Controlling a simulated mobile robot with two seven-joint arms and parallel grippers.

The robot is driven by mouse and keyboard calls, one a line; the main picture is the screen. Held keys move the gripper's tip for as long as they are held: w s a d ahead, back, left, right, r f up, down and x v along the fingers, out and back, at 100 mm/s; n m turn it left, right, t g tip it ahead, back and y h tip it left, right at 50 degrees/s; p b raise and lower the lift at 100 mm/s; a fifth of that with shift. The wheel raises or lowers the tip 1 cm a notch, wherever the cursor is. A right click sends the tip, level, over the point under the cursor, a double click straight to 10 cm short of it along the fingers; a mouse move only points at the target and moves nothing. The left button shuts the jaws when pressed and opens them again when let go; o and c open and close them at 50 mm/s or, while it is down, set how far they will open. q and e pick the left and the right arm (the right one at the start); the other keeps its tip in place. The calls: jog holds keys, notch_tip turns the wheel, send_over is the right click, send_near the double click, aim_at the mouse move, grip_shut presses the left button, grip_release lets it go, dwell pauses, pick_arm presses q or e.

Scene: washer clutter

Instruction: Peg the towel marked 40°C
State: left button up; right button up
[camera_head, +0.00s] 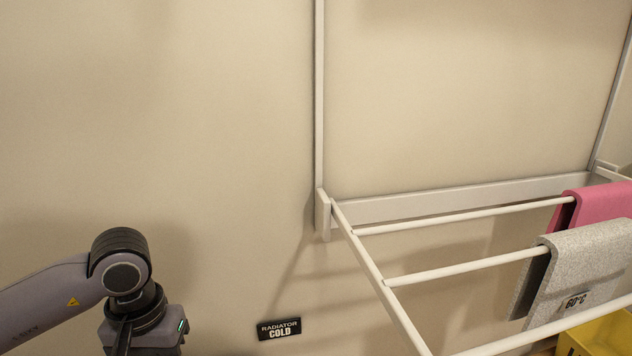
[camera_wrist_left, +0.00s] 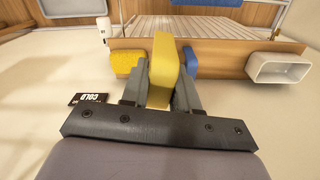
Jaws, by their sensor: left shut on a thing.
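My left gripper (camera_wrist_left: 162,82) shows in the left wrist view, its fingers shut on a yellow block-like piece (camera_wrist_left: 162,55), which may be a peg. In the head view only my left wrist shows at the lower left, and the fingers are out of frame. A speckled grey towel (camera_head: 584,262) hangs over a rail of the white drying rack (camera_head: 362,255); its label reads 60°C. A pink towel (camera_head: 598,203) hangs on the rail behind, with no readable mark. No label reading 40°C shows. My right gripper is not in view.
A black sign (camera_head: 279,328) reading "RADIATOR COLD" is on the wall. A yellow container (camera_head: 598,338) is partly visible below the rack. The left wrist view shows a yellow sponge-like block (camera_wrist_left: 124,63), a blue piece (camera_wrist_left: 192,66) and a white open container (camera_wrist_left: 276,68) along a wooden surface.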

pick_arm(q)
jog(key=shift+w+d+m, duration=0.3)
jog(key=shift+w, duration=0.05)
jog(key=shift+f, duration=0.1)
jog(key=shift+a+f, duration=0.2)
jog(key=shift+f, duration=0.05)
jog(key=s+a+f+n, duration=0.1)
jog(key=s+a+f, duration=0.2)
jog(key=f, duration=0.2)
jog(key=s+a+f+n+p, duration=0.1)
jog(key=s+a+f, duration=0.2)
jog(key=f, duration=0.3)
jog(key=s+a+f+p, duration=0.1)
jog(key=s+a+f, duration=0.2)
jog(key=f, duration=0.3)
jog(key=shift+s+a+f+n, duration=0.15)
jog(key=shift+a+n, duration=0.25)
jog(key=shift+a, duration=0.35)
